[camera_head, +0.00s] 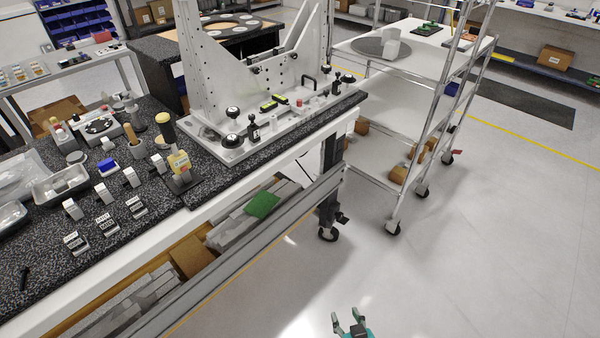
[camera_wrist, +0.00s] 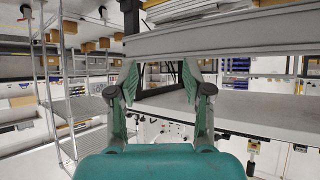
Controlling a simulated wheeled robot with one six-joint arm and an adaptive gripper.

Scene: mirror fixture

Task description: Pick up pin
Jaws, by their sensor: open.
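My gripper (camera_head: 345,316) is at the bottom of the head view, over the floor in front of the table. Its two fingers are apart with nothing between them, and they also show in the wrist view (camera_wrist: 160,80). I cannot tell for sure which thing is the pin. A small dark, slim object (camera_head: 24,278) lies on the speckled table top (camera_head: 150,225) at the far left. Small black upright parts (camera_head: 253,132) stand on the white mirror fixture (camera_head: 225,80). All are far from my gripper.
Small labelled blocks (camera_head: 105,222), a yellow-topped tool (camera_head: 180,165) and metal trays (camera_head: 62,183) crowd the table's left part. Beams and boxes lie on a lower shelf under the table. A wheeled wire rack (camera_head: 400,170) stands right of it. The floor (camera_head: 480,250) at right is clear.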

